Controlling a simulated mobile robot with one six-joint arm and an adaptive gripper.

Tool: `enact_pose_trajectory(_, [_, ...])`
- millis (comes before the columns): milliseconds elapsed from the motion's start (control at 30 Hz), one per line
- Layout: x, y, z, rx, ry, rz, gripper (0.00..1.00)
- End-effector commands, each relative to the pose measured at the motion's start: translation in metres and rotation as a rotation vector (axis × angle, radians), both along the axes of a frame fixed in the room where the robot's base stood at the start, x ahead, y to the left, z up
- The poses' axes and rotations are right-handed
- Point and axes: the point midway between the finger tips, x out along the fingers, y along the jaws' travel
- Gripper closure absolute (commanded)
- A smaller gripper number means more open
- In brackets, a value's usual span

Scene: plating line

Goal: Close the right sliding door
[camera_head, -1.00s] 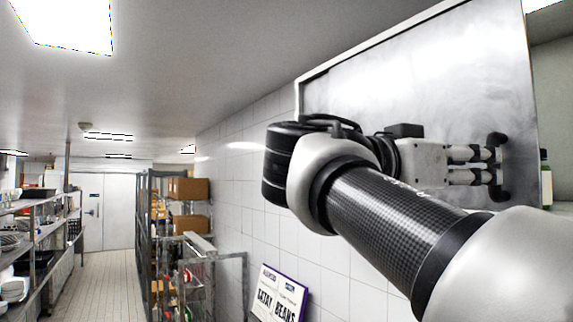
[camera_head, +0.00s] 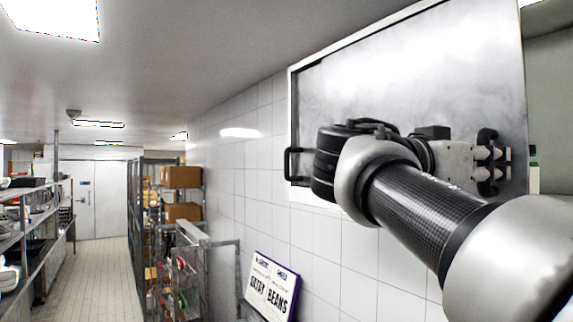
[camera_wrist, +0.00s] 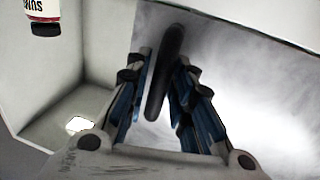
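The sliding door (camera_head: 400,80) is a large flat steel panel on the wall cabinet. It stands to the left, and the cabinet is open beyond its right edge. A black bar handle sits near that right edge; in the wrist view the handle (camera_wrist: 164,85) lies between my fingers. My gripper (camera_head: 493,165) is at this handle, with its fingers on either side of the bar. In the wrist view my gripper (camera_wrist: 166,65) shows narrow gaps beside the bar, so it looks open around it. Exact contact at the fingertips is hidden.
Another black handle (camera_head: 293,166) is at the left end of the cabinet front. A bottle (camera_wrist: 43,18) stands inside the open part. A sign (camera_head: 272,287) leans below by the tiled wall. Shelving with boxes (camera_head: 182,178) stands at left, beside a clear aisle (camera_head: 105,270).

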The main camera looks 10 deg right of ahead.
Motion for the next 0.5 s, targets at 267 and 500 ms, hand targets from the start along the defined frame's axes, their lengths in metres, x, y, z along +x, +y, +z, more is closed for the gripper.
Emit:
enact_pose_trajectory(267, [0.0000, 0.0001, 0.0002, 0.000, 0.000, 0.000, 0.99])
enact_pose_trajectory(500, [-0.0001, 0.0001, 0.0002, 0.000, 0.000, 0.000, 1.00])
